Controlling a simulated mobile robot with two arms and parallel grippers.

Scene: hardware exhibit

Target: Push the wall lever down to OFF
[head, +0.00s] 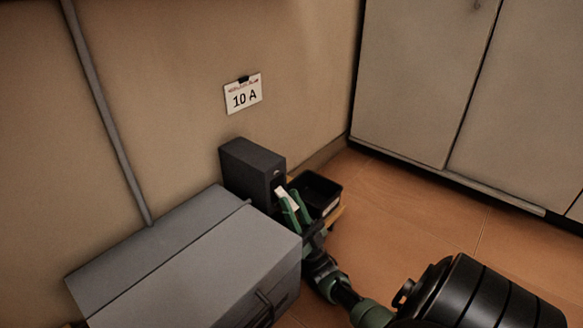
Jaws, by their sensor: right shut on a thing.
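My right gripper (294,208), with green fingers, is at the front of a dark box (252,168) that stands against the wall. It is shut on a small white piece (285,197) at the box's front face. I cannot tell whether this piece is part of the box or loose. No wall lever with a readable OFF mark can be made out; whether the white piece is the lever's handle is unclear. My left gripper is not in view.
A large grey metal case (200,265) stands close left of my right gripper. A black open bin (318,190) is just right of the dark box. A "10 A" card (243,94) hangs on the wall above. A cabinet (425,80) stands right; tiled floor (400,215) is clear before it.

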